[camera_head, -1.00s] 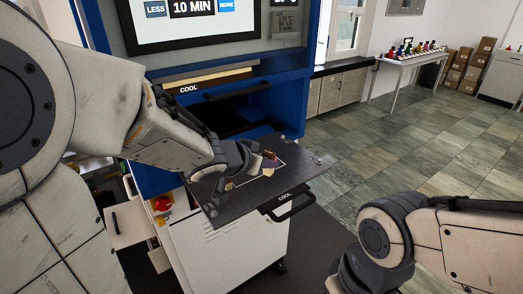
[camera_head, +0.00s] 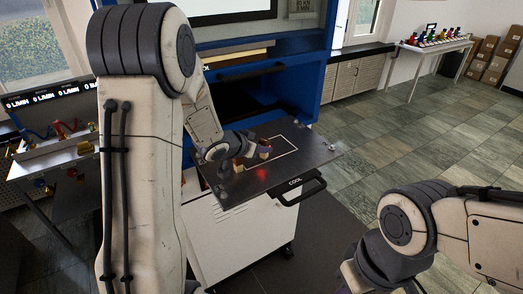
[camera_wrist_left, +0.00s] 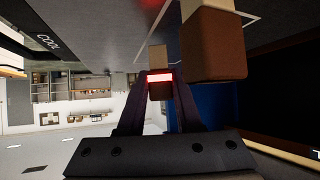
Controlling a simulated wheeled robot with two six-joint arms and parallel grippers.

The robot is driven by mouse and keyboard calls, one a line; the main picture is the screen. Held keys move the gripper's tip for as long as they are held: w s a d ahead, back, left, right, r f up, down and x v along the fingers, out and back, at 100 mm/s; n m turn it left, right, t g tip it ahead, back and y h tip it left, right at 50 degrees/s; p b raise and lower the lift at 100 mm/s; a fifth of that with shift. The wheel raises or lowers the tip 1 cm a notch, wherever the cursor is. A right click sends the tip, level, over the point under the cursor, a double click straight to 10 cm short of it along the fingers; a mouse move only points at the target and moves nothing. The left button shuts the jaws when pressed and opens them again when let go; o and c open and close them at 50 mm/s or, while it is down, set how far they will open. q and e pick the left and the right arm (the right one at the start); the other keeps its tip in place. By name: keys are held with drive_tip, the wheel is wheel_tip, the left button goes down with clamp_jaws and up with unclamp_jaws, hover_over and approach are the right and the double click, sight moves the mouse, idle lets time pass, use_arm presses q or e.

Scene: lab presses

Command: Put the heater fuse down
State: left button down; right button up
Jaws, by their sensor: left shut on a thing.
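The heater fuse, a small brown block with a pale end, is held between the dark fingertips of my left gripper (camera_head: 258,146). In the left wrist view, it (camera_wrist_left: 158,58) sits between the fingers with a bright red band across it, pale end towards the tray. The dark tray (camera_head: 310,150) marked COOL is just under it; I cannot tell whether they touch. A second brown block with a pale end (camera_wrist_left: 212,52) stands on the tray close beside the held one. Only my right arm shows at lower right, its fingers out of the picture.
A white outline is drawn on the tray, with bare surface to its right. The tray's black handle (camera_head: 298,193) faces front. The blue press frame (camera_head: 312,80) stands behind. A bench with valves (camera_head: 60,150) is at left. A red glow lies on the tray.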

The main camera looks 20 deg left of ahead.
use_arm(q)
drive_tip(key=shift+f, duration=0.5)
drive_tip(key=shift+f, duration=0.1)
drive_tip(key=c, duration=0.6)
unclamp_jaws()
